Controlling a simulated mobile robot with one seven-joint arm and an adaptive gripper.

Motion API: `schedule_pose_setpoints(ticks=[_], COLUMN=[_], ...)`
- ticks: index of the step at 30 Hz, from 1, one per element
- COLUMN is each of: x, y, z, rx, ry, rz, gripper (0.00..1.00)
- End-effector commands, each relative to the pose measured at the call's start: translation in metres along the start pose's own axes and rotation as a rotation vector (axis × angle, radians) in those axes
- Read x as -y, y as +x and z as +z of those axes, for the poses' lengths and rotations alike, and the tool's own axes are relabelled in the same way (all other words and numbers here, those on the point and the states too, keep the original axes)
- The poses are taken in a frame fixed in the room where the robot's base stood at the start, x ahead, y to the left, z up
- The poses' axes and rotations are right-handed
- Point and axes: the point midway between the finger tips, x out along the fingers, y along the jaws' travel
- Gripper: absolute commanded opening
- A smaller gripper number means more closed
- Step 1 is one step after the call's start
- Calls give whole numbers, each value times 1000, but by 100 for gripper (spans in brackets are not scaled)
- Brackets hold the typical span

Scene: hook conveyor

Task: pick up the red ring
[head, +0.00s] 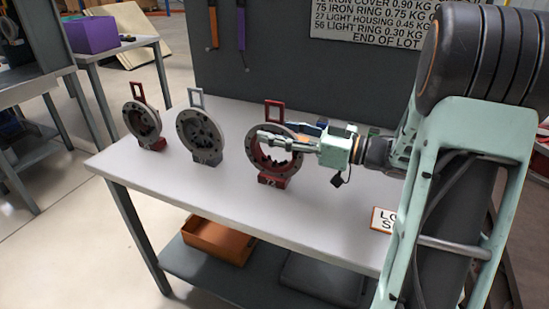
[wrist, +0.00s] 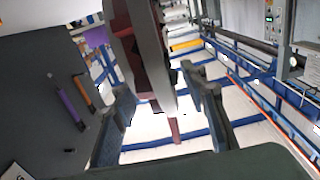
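Three upright rings stand in a row on the white table. The nearest, a red ring (head: 268,157) with a grey face, red base and red square loop on top, is at my gripper. Another ring with red base and loop (head: 143,123) is at the far left. A grey ring (head: 200,135) stands between them. My gripper (head: 266,138) reaches in from the right, its fingers at the upper part of the nearest ring. In the wrist view the ring (wrist: 150,62) stands edge-on between the spread fingers (wrist: 160,92), with gaps visible at both sides.
The table (head: 230,205) has free room at its front. A dark panel (head: 290,70) with hanging tools and a sign (head: 370,28) rises behind. An orange bin (head: 215,240) is on the lower shelf.

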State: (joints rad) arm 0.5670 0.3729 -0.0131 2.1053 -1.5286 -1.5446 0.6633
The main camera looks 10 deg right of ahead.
Motion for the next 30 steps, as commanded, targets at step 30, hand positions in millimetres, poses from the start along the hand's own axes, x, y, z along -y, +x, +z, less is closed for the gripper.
schedule_pose_setpoints(ticks=[30], x=[0], y=[0], z=[-6], rx=[-3], ry=[-3], rz=[-1], gripper=[0])
